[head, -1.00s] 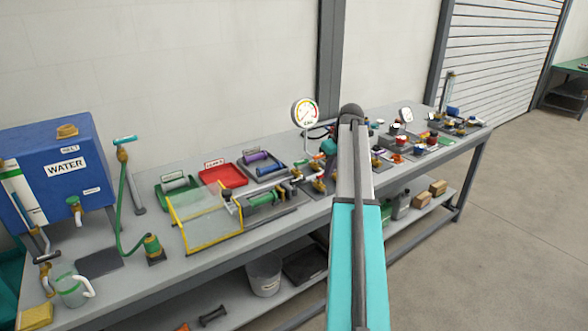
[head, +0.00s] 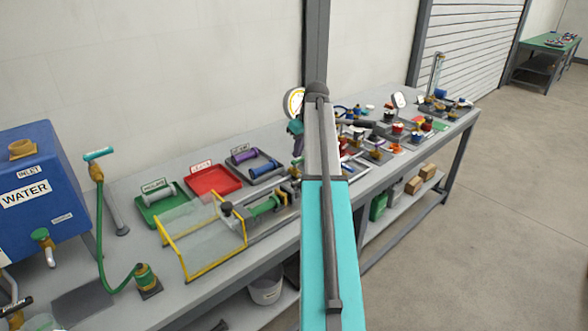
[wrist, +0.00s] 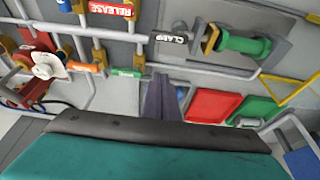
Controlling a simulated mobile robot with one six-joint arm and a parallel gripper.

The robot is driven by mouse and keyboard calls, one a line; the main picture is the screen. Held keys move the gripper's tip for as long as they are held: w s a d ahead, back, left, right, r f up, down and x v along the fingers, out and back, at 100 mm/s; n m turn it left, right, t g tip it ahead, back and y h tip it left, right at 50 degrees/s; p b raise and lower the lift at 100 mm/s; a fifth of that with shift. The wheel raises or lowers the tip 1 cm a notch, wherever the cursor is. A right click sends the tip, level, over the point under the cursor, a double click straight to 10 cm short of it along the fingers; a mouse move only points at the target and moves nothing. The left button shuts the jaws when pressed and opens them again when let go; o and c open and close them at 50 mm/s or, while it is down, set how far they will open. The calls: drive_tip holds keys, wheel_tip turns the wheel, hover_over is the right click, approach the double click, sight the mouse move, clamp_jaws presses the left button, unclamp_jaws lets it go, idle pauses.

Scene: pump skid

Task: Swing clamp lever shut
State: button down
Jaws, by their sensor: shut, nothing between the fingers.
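In the head view the green cylinder (head: 264,206) sits on the bench beside the clear, yellow-edged guard (head: 246,232). My gripper (wrist: 163,88) shows in the wrist view as dark fingers closed together, empty, below the label and apart from the clamp. In the head view my arm hides most of it.
Green (head: 152,213), red (head: 213,180) and grey trays stand behind the guard. A blue water tank (head: 40,200) stands at left, with a green hose. A dial gauge (head: 292,101) and pipework stand near my arm. In the wrist view, pipes with a RELEASE label (wrist: 111,9) lie at left.

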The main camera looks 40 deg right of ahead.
sight(299, 184)
drive_tip(key=shift+w, duration=0.15)
idle(0.3)
drive_tip(key=shift+f, duration=0.1)
drive_tip(key=p+x, duration=0.3)
drive_tip(key=x, duration=0.6)
drive_tip(key=shift+w+f, duration=0.15)
drive_tip(key=shift+s+a+f+p, duration=0.15)
drive_tip(key=shift+s+p, duration=0.7)
drive_tip(key=shift+s, duration=1.15)
